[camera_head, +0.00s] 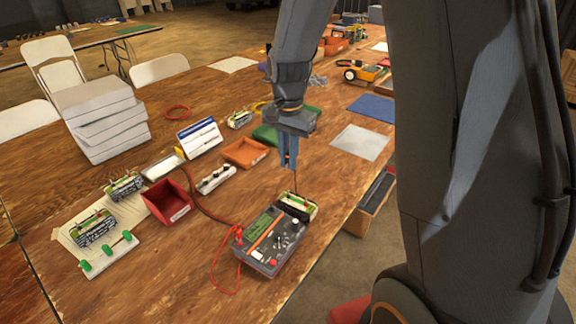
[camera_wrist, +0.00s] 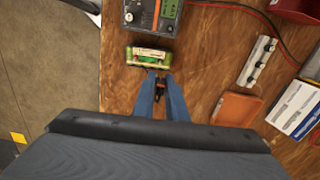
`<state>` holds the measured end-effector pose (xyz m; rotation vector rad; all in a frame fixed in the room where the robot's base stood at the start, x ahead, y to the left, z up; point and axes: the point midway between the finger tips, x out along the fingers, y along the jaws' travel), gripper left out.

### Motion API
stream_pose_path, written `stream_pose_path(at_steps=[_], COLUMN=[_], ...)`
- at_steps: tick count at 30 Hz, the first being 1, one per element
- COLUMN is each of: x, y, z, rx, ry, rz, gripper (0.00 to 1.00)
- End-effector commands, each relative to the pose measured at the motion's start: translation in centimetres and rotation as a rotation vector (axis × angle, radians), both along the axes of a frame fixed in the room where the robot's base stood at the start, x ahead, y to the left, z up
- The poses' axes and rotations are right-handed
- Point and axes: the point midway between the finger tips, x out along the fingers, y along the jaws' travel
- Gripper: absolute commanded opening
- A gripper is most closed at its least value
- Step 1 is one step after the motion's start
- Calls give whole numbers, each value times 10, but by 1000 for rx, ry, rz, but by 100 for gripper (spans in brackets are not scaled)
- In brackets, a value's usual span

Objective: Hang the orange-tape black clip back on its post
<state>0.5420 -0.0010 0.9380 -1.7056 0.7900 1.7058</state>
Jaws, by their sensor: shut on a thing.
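My gripper (camera_head: 289,165) points down above the table, just behind the green battery pack (camera_head: 297,206). In the wrist view, its blue fingers (camera_wrist: 161,90) are shut on a small black clip (camera_wrist: 160,84) with a bit of orange on it. The clip is mostly hidden in the head view, where a thin dark line runs below the fingertips towards the pack. A white strip with small dark fittings (camera_head: 215,180) lies left of the gripper, and it shows at right in the wrist view (camera_wrist: 257,62). I cannot tell which fitting is the clip's post.
The grey charger (camera_head: 270,240) with a red lead stands in front, touching or close to the pack. An orange tray (camera_head: 244,152), a dark red bin (camera_head: 168,202) and a white-blue card (camera_head: 200,138) lie left. The table's right edge is near.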

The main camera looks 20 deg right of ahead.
Motion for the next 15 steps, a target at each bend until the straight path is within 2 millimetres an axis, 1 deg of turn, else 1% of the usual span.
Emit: stream_pose_path(at_steps=[13,14,15], x=[-1,-3,-7], y=[0,3,10], z=[2,2,2], rx=[-1,-1,0], ry=[1,1,1], rz=[0,2,4], gripper=[0,0,0])
